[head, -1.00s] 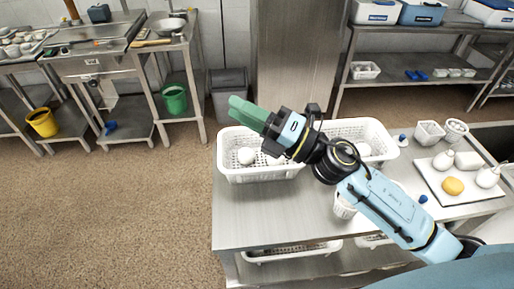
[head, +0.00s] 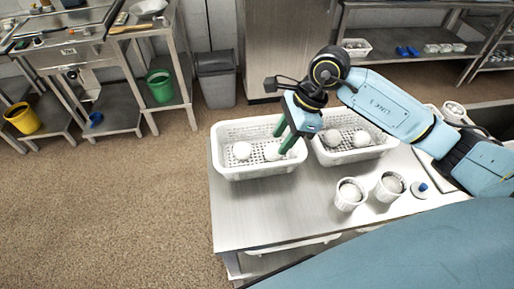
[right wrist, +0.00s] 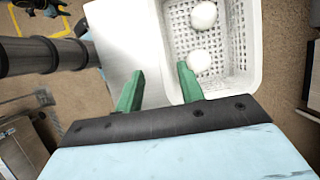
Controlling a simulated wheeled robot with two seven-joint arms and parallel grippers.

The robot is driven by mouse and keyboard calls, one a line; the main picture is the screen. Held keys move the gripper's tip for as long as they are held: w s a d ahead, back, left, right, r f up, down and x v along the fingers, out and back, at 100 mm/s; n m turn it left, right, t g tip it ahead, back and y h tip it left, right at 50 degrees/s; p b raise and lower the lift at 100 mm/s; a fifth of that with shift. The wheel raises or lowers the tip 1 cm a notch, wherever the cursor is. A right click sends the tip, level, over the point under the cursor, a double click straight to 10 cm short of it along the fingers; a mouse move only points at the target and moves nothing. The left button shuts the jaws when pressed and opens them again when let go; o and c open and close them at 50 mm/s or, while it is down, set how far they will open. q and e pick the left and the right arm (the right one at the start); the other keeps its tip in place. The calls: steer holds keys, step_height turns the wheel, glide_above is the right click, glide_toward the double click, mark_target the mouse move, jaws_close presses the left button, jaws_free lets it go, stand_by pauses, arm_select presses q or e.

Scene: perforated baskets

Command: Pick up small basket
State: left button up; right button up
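Two small round white perforated baskets, one (head: 350,195) and another to its right (head: 389,187), stand on the steel table (head: 250,215) in the head view. Each seems to hold something pale. My right gripper (head: 284,138) is open and empty, its green fingers pointing down at the right end of the left large white basket (head: 232,172). It is to the left of and behind the small baskets. In the right wrist view the fingers (right wrist: 158,88) are spread, the right one near the rim of a large basket (right wrist: 222,88). My left gripper is out of view.
A second large basket (head: 350,157) with white round items stands right of the first, partly behind my gripper. A small blue-knobbed item (head: 421,189) lies right of the small baskets. The table's front left is clear. My right arm hides part of the right side.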

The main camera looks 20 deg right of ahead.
mark_target(264, 165)
steer(key=p+x, duration=0.1)
steer(key=x, duration=0.8)
steer(key=shift+a+f, duration=0.2)
steer(key=shift+f, duration=0.1)
jaws_close()
steer(key=shift+r, duration=0.1)
